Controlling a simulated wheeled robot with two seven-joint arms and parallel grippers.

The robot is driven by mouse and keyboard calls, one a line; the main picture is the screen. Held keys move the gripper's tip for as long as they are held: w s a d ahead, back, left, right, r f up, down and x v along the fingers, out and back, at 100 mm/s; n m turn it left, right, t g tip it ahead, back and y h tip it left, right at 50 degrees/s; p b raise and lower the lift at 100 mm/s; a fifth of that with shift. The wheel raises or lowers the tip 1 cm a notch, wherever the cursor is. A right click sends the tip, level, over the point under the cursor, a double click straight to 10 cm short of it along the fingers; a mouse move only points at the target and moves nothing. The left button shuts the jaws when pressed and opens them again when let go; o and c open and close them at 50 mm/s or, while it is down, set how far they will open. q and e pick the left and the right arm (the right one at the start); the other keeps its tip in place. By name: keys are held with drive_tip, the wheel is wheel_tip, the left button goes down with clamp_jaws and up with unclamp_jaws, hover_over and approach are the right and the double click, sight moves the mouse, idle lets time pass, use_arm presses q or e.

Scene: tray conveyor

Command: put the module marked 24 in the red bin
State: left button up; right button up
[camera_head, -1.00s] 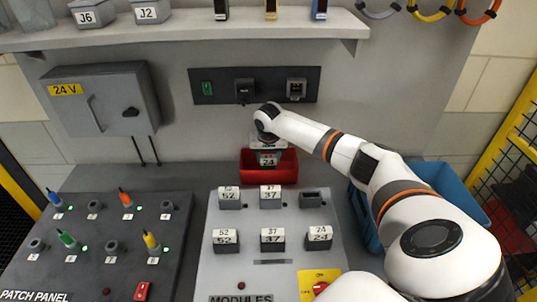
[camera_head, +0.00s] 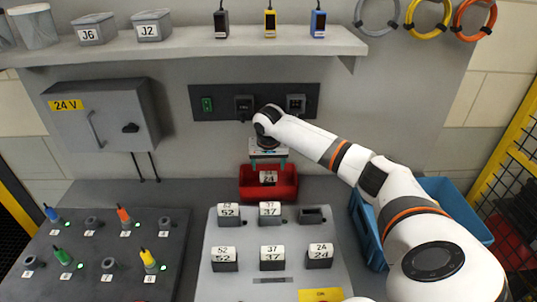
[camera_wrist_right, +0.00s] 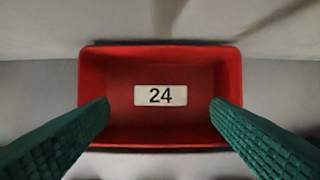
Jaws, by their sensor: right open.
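A module marked 24 (camera_head: 268,178) lies in the red bin (camera_head: 268,194). In the right wrist view its white 24 label (camera_wrist_right: 160,95) faces up inside the red bin (camera_wrist_right: 160,139). My right gripper (camera_head: 268,163) is above the bin, its teal fingers apart and empty. In the right wrist view the open fingers (camera_wrist_right: 160,112) show on either side of the label, clear of it. Another module marked 24 (camera_head: 320,256) stands at the front right of the grey module board (camera_head: 228,290). My left gripper is not in view.
Modules marked 52 (camera_head: 224,259) and 37 (camera_head: 272,258) stand on the board, and its back right holder (camera_head: 313,215) is empty. A blue bin (camera_head: 455,205) is partly behind my right arm. A shelf (camera_head: 190,45) overhangs the back wall.

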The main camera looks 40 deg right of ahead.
drive_tip(key=v, duration=0.7)
drive_tip(key=shift+b, duration=0.45)
drive_tip(key=shift+s, duration=0.1)
